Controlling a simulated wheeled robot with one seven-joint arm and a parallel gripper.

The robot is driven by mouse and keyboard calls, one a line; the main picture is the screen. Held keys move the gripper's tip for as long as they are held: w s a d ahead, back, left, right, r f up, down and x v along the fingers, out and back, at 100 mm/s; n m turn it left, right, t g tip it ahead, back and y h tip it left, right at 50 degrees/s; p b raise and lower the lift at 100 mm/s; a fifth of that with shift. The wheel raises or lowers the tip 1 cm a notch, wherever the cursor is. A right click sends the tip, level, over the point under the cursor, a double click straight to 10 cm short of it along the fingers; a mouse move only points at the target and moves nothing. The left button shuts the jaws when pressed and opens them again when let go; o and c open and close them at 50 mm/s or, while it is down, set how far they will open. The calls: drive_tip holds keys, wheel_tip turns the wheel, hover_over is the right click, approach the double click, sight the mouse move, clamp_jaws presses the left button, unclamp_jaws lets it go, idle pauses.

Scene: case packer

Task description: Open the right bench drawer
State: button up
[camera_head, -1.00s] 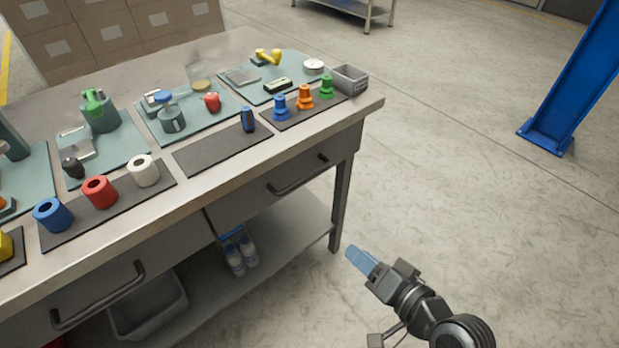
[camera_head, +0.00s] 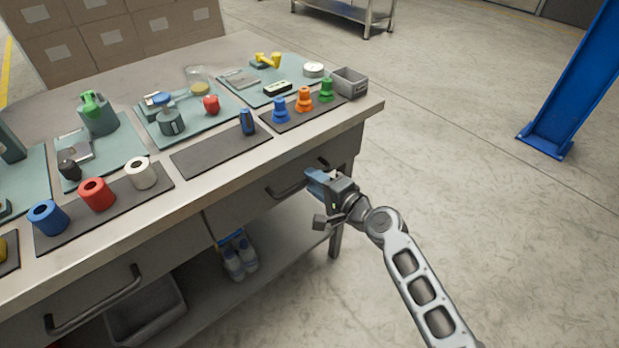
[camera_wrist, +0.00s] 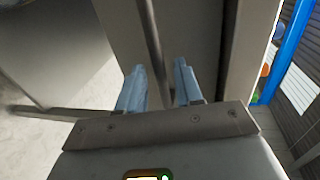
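The right bench drawer (camera_head: 240,204) is closed, its grey front flush under the bench top. Its dark bar handle (camera_head: 285,191) is partly hidden by my gripper (camera_head: 317,183), which is at the handle's right end. In the wrist view, my gripper (camera_wrist: 159,68) is open, with two blue fingers apart. The handle bar (camera_wrist: 150,40) runs lengthwise between the fingertips, in front of the drawer face (camera_wrist: 192,30). I cannot tell whether either finger touches the bar.
The left bench drawer (camera_head: 75,310) is also closed, with its own handle (camera_head: 100,305). The bench top (camera_head: 215,190) holds mats with several coloured parts and a grey bin (camera_head: 349,82) at its right corner. A bench leg (camera_head: 337,240) stands below my gripper.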

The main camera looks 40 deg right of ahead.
drive_tip(key=shift+x, duration=1.25)
clamp_jaws()
